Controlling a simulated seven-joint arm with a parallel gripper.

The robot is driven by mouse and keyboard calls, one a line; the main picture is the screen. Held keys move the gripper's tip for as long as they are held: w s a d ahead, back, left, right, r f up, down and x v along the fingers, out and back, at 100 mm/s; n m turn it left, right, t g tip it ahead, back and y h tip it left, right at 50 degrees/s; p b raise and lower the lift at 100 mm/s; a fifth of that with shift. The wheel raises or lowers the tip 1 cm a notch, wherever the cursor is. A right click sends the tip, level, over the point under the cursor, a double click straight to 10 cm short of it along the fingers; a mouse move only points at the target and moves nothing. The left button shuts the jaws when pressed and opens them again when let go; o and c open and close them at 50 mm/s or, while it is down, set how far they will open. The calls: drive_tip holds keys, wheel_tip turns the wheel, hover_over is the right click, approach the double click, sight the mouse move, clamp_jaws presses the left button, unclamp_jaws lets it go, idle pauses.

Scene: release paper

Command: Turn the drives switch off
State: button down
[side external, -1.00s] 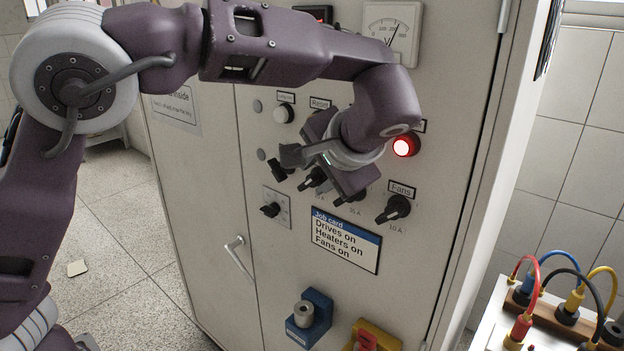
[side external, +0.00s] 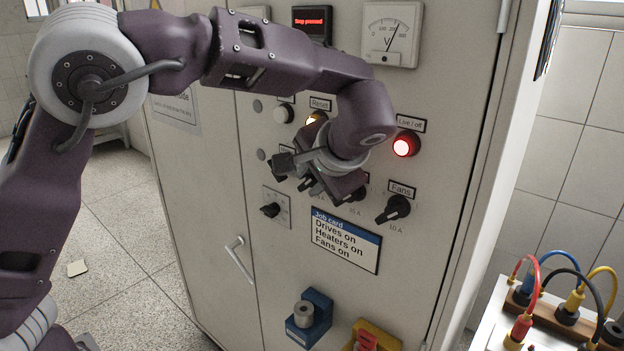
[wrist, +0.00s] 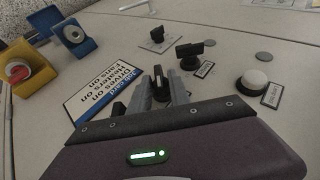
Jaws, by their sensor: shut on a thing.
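My gripper (wrist: 161,86) is shut on a black rotary switch (wrist: 158,73), with one finger on each side of it in the wrist view. By its place in the row, left of the heaters position, this is the drives switch; its own label is hidden. In the side external view my gripper (side external: 312,186) is against the cabinet front, and the wrist covers much of the row. Which way the switch points cannot be told. The job card (side external: 345,240) below reads drives on, heaters on, fans on.
The fans switch (side external: 393,209) is right of my gripper, and a plate-mounted switch (side external: 270,210) is lower left. A lit red lamp (side external: 405,145), a white button (side external: 284,113) and a partly hidden yellow-lit button (side external: 316,118) are above. Blue (side external: 309,318) and yellow (side external: 371,337) holders stick out below.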

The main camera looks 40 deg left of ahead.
drive_tip(key=h, duration=0.2)
drive_tip(key=n+h, duration=0.1)
drive_tip(key=h, duration=0.1)
drive_tip(key=shift+a+r, duration=0.25)
drive_tip(key=shift+a, duration=0.15)
drive_tip(key=h, duration=0.4)
drive_tip(key=shift+a+n, duration=0.35)
drive_tip(key=shift+n, duration=0.05)
drive_tip(key=h, duration=0.2)
drive_tip(key=n+h, duration=0.1)
drive_tip(key=h, duration=0.2)
drive_tip(key=shift+a+f, duration=0.15)
drive_tip(key=shift+a, duration=0.25)
drive_tip(key=shift+a+f+n+h, duration=0.15)
drive_tip(key=shift+n+h, duration=0.25)
drive_tip(key=shift+h, duration=1.5)
drive_tip(key=c, duration=1.5)
unclamp_jaws()
